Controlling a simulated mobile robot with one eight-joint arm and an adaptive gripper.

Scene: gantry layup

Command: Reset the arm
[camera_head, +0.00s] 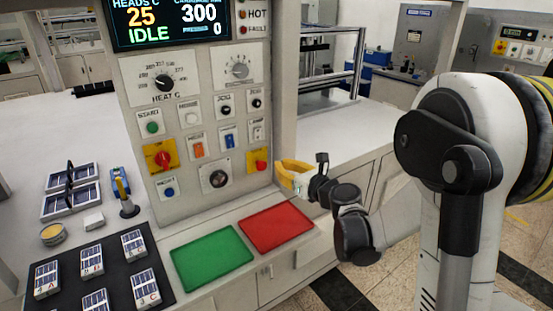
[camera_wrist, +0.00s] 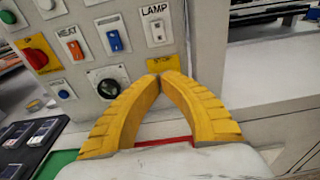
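My gripper (camera_head: 283,172) has yellow ridged fingers and hangs in front of the lower right of the control panel, above the back of the red tray. In the wrist view the two curved fingers of my gripper (camera_wrist: 157,79) arch together and their tips meet, with nothing seen between them. My arm reaches in from the right of the head view, with its elbow bent. The gripper appears apart from the panel, though the gap is hard to judge.
The control panel (camera_head: 215,115) carries knobs, switches and a red button (camera_head: 261,165) near my gripper. A red tray (camera_head: 275,227) and a green tray (camera_head: 211,258) lie on the ledge. A black mat (camera_head: 117,272) with several labelled blocks is at left. Tiled floor lies right.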

